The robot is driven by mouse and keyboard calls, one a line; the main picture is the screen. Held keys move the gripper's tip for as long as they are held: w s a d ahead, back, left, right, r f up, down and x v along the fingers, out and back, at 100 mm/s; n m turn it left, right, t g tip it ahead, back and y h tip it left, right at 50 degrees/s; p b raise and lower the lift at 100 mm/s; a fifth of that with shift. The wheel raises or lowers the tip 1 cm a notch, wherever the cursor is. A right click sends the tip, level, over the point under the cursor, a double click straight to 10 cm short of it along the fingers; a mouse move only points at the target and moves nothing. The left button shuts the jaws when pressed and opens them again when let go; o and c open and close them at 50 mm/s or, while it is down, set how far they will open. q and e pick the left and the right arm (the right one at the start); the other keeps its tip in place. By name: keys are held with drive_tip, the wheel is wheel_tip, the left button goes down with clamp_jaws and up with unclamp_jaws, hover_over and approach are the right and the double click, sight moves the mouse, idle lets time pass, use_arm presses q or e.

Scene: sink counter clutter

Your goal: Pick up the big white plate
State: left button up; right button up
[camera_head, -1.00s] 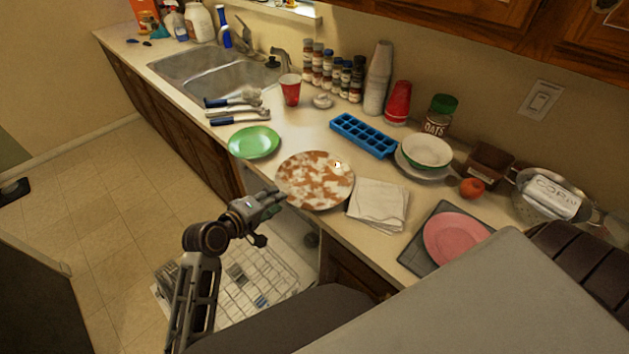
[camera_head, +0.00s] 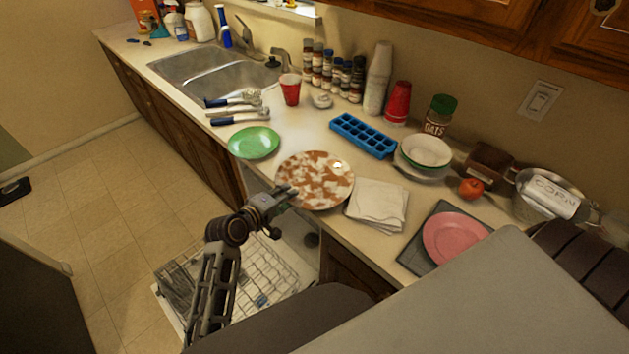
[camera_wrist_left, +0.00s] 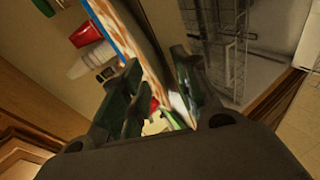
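The big white plate (camera_head: 315,180), blotched with rust-brown patches, lies on the counter near its front edge. My left gripper (camera_head: 285,196) is at the plate's near left rim. In the left wrist view, the plate (camera_wrist_left: 152,62) shows nearly edge-on between the two fingers of the gripper (camera_wrist_left: 155,68). The fingers stand apart, one on each side of the rim; whether either touches it is hard to tell. The gripper looks open, and the plate still rests on the counter. My right gripper is not in view.
A green plate (camera_head: 254,143) lies left of the big plate and a folded white cloth (camera_head: 377,205) lies close on its right. A blue ice tray (camera_head: 362,136) is behind. Below the counter front is an open dishwasher rack (camera_head: 272,275).

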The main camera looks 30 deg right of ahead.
use_arm(q)
clamp_jaws()
idle(0.4)
drive_tip(key=shift+r, duration=0.1)
wheel_tip(320, 180, up, 10)
idle(0.9)
idle(0.5)
